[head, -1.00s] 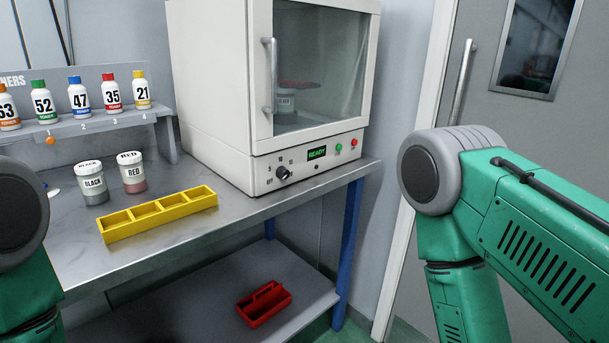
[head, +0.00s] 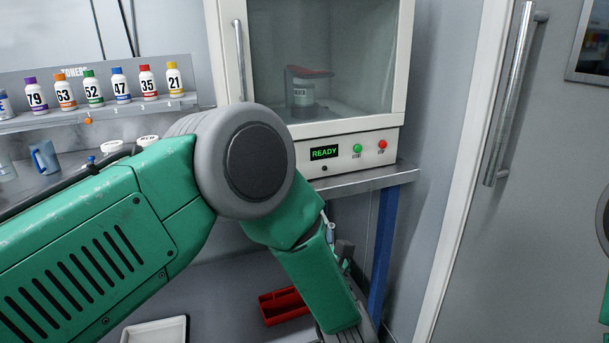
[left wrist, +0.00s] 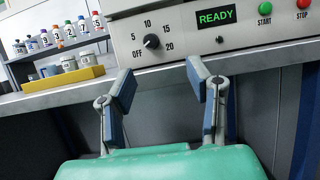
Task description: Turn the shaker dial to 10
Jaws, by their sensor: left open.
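The shaker (head: 390,140) is a white cabinet with a glass door and a front panel. Its black dial (left wrist: 151,41) shows in the left wrist view, among the printed marks 5, 10, 15 and 20. I cannot tell surely which mark it points at. In the head view my left arm hides the dial. My left gripper (left wrist: 161,84) is open and empty, with its two fingers apart, below and in front of the panel, not touching the dial. My right gripper is not in view.
The green display reads READY (head: 324,153), with a green START button (head: 357,149) and a red STOP button (head: 382,144) beside it. A yellow tray (left wrist: 64,87) lies on the bench left of the shaker. A red carrier (head: 283,306) is on the lower shelf.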

